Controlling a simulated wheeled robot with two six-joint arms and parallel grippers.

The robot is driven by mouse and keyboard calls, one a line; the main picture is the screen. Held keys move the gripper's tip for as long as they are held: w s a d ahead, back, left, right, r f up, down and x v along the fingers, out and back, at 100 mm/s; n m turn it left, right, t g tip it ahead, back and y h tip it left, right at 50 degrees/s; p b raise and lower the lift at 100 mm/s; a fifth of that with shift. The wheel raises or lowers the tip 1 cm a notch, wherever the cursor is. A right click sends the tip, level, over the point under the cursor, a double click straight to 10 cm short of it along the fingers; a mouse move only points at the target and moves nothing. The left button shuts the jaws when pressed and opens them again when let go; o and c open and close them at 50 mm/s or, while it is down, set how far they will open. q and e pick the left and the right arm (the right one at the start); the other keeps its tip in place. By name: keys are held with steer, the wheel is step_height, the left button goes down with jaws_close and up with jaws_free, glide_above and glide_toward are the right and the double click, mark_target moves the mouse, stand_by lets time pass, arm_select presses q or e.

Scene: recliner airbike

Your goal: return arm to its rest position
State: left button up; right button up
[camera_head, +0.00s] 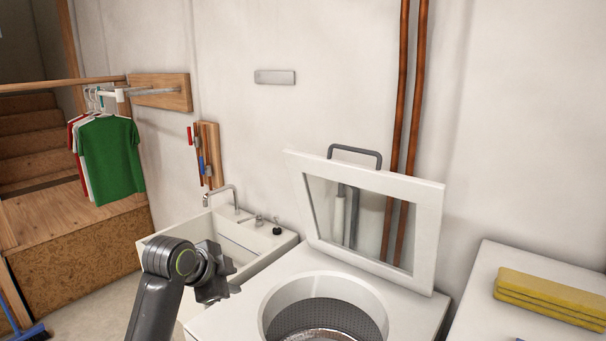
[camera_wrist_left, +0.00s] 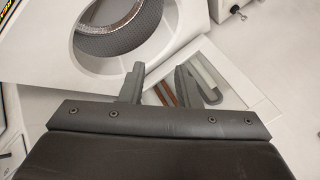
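My left arm (camera_head: 152,300) comes up from the bottom of the head view, dark grey and bent at the wrist. My left gripper (camera_head: 222,284) is in front of the white sink, left of the open washer. In the left wrist view the two fingers of my left gripper (camera_wrist_left: 160,82) stand apart, with nothing held between them. My right arm and gripper are not in view.
A top-loading washer (camera_head: 245,318) has its glass-windowed lid (camera_head: 432,235) raised and its drum (camera_head: 330,318) open. A white sink (camera_head: 155,241) stands behind my gripper. Yellow folded cloths (camera_head: 550,297) lie on a white surface at right. Shirts (camera_head: 112,160) hang at left.

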arm_select(q)
steer(key=s+a+f+n+g+y, duration=0.1)
steer(key=s+a+f+n, duration=0.3)
steer(key=s+f, duration=0.5)
steer(key=s+a+f+n+g+y, duration=0.15)
steer(key=s+a+f+n, duration=0.35)
steer(key=s+f, duration=0.5)
steer(key=s+a+f+n+g+y, duration=0.1)
steer(key=s+a+f+n+y, duration=0.2)
steer(key=s, duration=0.8)
steer(key=s+a+n+g, duration=0.1)
steer(key=s+a+n, duration=0.25)
steer(key=s, duration=0.75)
step_height(320, 180, down, 27)
steer(key=b, duration=0.2)
steer(key=s+f+g+b, duration=0.1)
steer(key=s+f+g, duration=0.1)
steer(key=s+f, duration=1.3)
step_height(320, 180, down, 2)
steer(key=shift+s+d+f+n+h, duration=0.1)
steer(key=shift+s+d+n+h, duration=0.15)
steer(key=shift+n+h, duration=0.1)
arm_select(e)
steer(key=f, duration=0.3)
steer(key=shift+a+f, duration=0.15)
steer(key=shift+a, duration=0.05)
